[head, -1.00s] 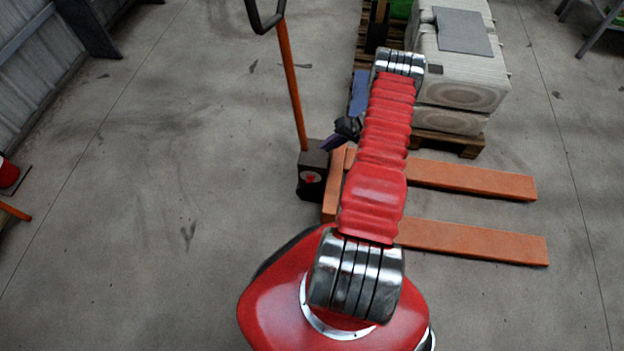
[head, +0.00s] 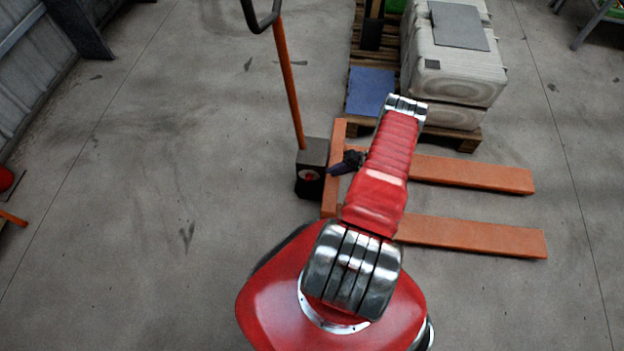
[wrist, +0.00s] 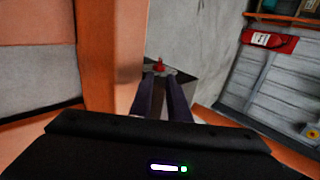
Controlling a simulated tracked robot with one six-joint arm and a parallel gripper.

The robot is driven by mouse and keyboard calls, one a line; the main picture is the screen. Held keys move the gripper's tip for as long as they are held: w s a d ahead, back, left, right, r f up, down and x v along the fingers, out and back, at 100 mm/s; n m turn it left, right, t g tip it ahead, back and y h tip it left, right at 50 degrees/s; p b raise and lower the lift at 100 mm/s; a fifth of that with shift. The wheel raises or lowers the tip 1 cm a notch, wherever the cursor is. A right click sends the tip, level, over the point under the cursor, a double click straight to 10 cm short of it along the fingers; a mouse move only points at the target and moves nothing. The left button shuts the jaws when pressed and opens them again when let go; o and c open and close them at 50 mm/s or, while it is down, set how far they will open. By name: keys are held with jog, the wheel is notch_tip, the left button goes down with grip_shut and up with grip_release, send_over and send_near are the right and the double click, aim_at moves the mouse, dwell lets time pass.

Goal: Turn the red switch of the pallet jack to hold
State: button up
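The pallet jack has a dark housing (head: 313,152), an orange handle bar (head: 288,85) and orange forks (head: 470,240). Its red switch (head: 309,177) sits on a pale round plate on the housing's front face. In the wrist view the red switch (wrist: 159,63) stands up just beyond the fingertips, near the middle. My gripper (head: 331,171) is beside the housing, at its right in the head view. In the wrist view my gripper's (wrist: 161,77) two dark fingers are apart with nothing between them. They point at the switch, and I cannot tell whether they touch the housing.
An orange upright part (wrist: 110,60) of the jack stands close left of the fingers in the wrist view. A wooden pallet (head: 462,139) with pale wrapped goods (head: 455,65) and a blue sheet (head: 370,90) lies behind the forks. The floor left of the jack is clear.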

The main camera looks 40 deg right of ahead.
aim_at(309, 178)
jog(key=x, duration=1.3)
jog(key=shift+w+a+f, duration=0.1)
jog(key=shift+w+f, duration=0.1)
jog(key=shift+w, duration=0.05)
jog(key=shift+c, duration=0.3)
grip_shut()
